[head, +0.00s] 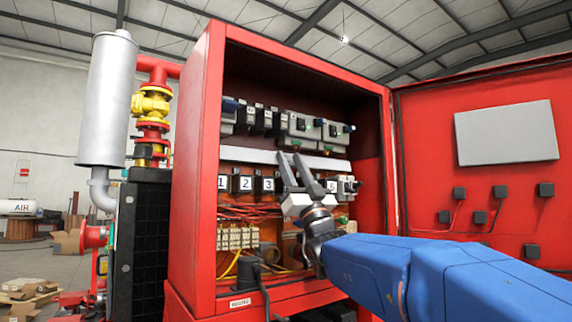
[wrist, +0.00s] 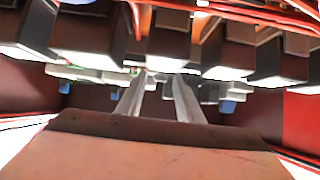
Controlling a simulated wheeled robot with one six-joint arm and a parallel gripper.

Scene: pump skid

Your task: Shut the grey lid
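No part stands out clearly as the grey lid. A pale grey strip (head: 262,156) runs across the open red cabinet, between the upper row of devices and the numbered black blocks. A flat light-grey panel (head: 507,133) is on the inner face of the open door. I cannot tell whether either is the lid. My gripper (head: 294,160) is inside the cabinet opening, in front of the strip's right part and the numbered row. Its two fingers point up and stand apart with nothing seen between them. In the wrist view the fingers (wrist: 158,75) are also apart.
The red cabinet (head: 196,170) has its red door (head: 480,190) swung open to the right. Numbered blocks (head: 243,184), red wires and terminal blocks (head: 237,238) lie close around my gripper. A silver cylinder (head: 107,100) and red and yellow pipework stand left.

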